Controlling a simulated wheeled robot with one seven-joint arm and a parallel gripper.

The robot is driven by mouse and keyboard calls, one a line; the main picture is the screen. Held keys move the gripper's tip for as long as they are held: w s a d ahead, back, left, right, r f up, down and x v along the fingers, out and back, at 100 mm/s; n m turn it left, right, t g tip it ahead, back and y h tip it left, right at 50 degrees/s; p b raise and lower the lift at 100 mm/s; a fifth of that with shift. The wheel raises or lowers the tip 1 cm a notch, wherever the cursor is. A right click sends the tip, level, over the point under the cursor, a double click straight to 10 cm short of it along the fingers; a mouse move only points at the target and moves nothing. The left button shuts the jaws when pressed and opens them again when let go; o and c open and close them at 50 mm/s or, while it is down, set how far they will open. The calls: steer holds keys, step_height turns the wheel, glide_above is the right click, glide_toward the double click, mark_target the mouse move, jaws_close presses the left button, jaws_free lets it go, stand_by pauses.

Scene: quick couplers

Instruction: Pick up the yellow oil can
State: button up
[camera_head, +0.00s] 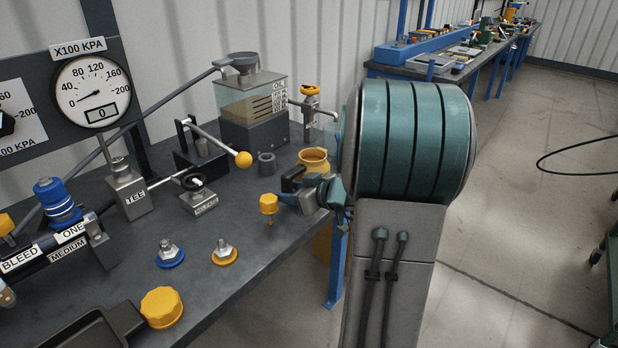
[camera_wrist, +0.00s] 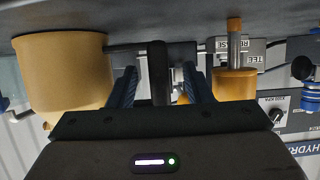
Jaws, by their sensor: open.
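The yellow oil can (camera_head: 313,157) stands on the bench near its right edge, partly hidden by my arm. It also shows large at the left of the wrist view (camera_wrist: 62,75), which looks upside down. Its dark handle (camera_wrist: 158,75) sticks out to the side and lies between my two blue fingers. My gripper (camera_head: 308,193) is beside the can. The gripper's fingertips (camera_wrist: 160,78) are apart on either side of the handle, with gaps visible, so it is open. Whether a finger touches the handle is hard to tell.
A yellow capped part (camera_head: 268,204) stands close to the left of my gripper. A yellow-knobbed lever (camera_head: 243,159), an oil reservoir (camera_head: 250,105) and a small grey cup (camera_head: 266,164) stand behind. A valve block (camera_head: 198,200) and two fittings occupy the bench nearer the front.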

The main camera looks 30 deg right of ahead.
mark_target(289, 175)
steer(key=x, duration=0.4)
steer(key=shift+w+d+p, duration=0.1)
steer(key=shift+p, duration=0.25)
steer(key=shift+c, duration=0.3)
jaws_close()
steer(key=shift+r, duration=0.1)
steer(key=shift+r, duration=0.5)
step_height(289, 175, up, 3)
steer(key=shift+r, duration=0.1)
steer(key=d+r, duration=0.6)
steer(key=d, duration=0.5)
steer(key=shift+s+d+r, duration=0.35)
